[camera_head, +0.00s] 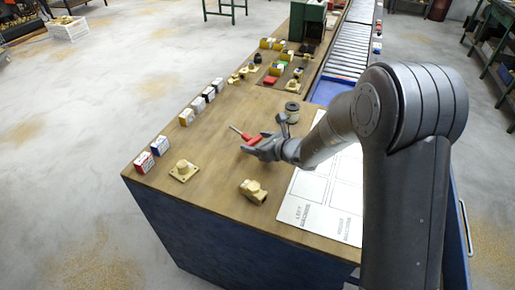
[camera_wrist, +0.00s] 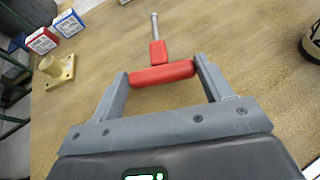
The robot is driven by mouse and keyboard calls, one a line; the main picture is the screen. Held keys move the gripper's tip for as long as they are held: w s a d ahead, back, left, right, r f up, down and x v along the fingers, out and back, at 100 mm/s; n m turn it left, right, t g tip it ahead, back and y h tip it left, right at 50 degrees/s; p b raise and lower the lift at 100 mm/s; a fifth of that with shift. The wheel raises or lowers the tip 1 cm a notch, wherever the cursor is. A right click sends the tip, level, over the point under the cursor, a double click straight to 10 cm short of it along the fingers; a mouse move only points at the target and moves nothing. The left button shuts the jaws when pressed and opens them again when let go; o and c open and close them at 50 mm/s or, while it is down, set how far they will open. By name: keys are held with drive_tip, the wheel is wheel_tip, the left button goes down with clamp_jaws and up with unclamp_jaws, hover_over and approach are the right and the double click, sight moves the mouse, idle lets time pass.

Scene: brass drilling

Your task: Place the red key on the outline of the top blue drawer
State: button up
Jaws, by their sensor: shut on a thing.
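The red key (camera_wrist: 161,74) is a T-shaped tool with a red crossbar handle and a grey metal shaft. In the wrist view my gripper (camera_wrist: 162,76) is shut on the red crossbar, one finger at each end, with the shaft pointing away. In the head view the red key (camera_head: 250,138) shows at the tip of my gripper (camera_head: 254,146), over the wooden bench top. I cannot tell if it touches the wood. A white sheet with outlines (camera_head: 302,212) lies on the bench to the right, partly hidden by my arm. The blue drawer cannot be made out clearly.
Brass fittings (camera_head: 184,171) (camera_head: 253,191) stand on the near bench. Small boxes (camera_head: 145,162) line the left edge. A blue tray (camera_head: 331,90) and roller conveyor lie behind. Bare wood is left of my gripper.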

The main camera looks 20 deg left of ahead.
drive_tip(key=shift+f, duration=1.5)
drive_tip(key=shift+f, duration=0.2)
drive_tip(key=o, duration=1.1)
drive_tip(key=shift+c, duration=0.2)
drive_tip(key=shift+r, duration=0.1)
drive_tip(key=shift+r, duration=0.15)
drive_tip(key=v, duration=1.2)
